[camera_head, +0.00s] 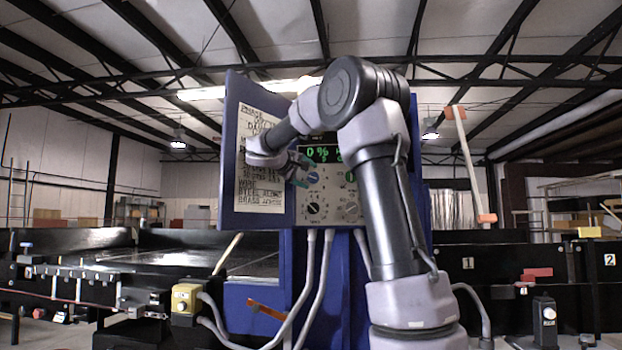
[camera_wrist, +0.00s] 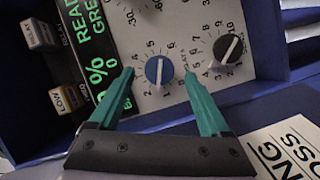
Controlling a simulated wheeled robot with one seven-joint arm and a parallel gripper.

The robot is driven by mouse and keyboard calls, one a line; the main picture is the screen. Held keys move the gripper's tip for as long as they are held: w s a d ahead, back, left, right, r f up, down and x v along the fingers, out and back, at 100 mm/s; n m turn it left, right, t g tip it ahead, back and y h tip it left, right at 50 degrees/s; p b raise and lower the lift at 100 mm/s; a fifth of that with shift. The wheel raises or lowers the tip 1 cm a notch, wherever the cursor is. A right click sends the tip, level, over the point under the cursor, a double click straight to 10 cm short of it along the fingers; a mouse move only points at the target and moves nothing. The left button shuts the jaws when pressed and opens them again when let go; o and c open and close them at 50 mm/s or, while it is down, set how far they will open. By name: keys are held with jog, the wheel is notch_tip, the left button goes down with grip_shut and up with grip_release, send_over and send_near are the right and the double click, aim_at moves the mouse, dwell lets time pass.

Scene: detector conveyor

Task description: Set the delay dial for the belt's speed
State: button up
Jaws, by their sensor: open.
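The blue dial (camera_wrist: 159,70) with a white pointer line sits on the grey control panel (camera_head: 330,208), ringed by numbers. Lettering beside it seems to read DELAY S. In the wrist view its pointer line runs nearly up and down; I cannot tell its exact setting. My gripper (camera_wrist: 158,76) is open, with one teal finger on each side of the blue dial; contact cannot be told. In the head view my gripper (camera_head: 299,168) is at the panel's upper left. A black dial (camera_wrist: 228,48) with a white pointer and its own scale is to the right.
A green-lettered display (camera_wrist: 85,60) shows 0 %. The open blue door (camera_head: 232,150) carries a printed sheet (camera_head: 262,165) left of the panel. A black conveyor (camera_head: 70,240) stands at left.

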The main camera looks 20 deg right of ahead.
jog(key=v, duration=0.8)
